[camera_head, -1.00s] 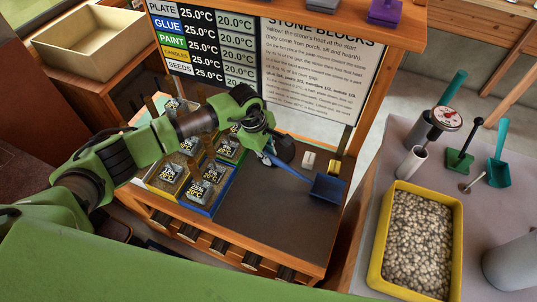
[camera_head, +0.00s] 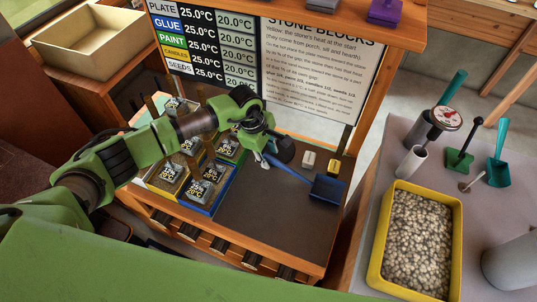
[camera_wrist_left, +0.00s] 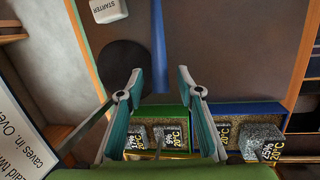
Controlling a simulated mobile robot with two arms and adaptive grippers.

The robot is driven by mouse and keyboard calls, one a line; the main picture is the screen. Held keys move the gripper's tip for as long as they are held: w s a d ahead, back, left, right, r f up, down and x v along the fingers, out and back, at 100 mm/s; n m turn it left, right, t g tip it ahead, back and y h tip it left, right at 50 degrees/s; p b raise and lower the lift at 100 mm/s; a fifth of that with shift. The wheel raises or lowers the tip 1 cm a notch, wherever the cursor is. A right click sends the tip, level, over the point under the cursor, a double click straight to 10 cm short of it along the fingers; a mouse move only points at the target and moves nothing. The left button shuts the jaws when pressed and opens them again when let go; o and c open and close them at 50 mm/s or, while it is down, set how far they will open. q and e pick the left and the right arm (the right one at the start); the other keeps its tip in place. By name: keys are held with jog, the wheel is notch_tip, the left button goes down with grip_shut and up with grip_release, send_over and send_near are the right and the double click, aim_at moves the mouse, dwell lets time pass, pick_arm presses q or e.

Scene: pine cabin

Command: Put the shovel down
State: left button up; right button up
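The blue shovel lies on the dark bench top, its scoop (camera_head: 327,189) near the right edge and its handle (camera_head: 290,171) pointing back toward my left gripper (camera_head: 262,159). In the left wrist view the blue handle (camera_wrist_left: 159,48) runs down toward the space between my fingertips (camera_wrist_left: 160,82). The fingers stand wide apart, with clear gaps on both sides of the handle's end, and neither visibly touches it. The scoop is outside the wrist view. My right gripper is not in view.
Blue, green and yellow trays (camera_head: 207,190) with labelled stone blocks stand left of the shovel. A dark round object (camera_wrist_left: 125,67) and a white starter block (camera_wrist_left: 108,10) are close by. A yellow bin of pebbles (camera_head: 375,265) and a teal scoop (camera_head: 498,172) are on the right table.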

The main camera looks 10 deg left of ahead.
pick_arm(q)
jog(key=b+v, duration=0.1)
jog(key=v, duration=1)
jog(key=shift+r, duration=0.25)
jog(key=shift+s, duration=0.1)
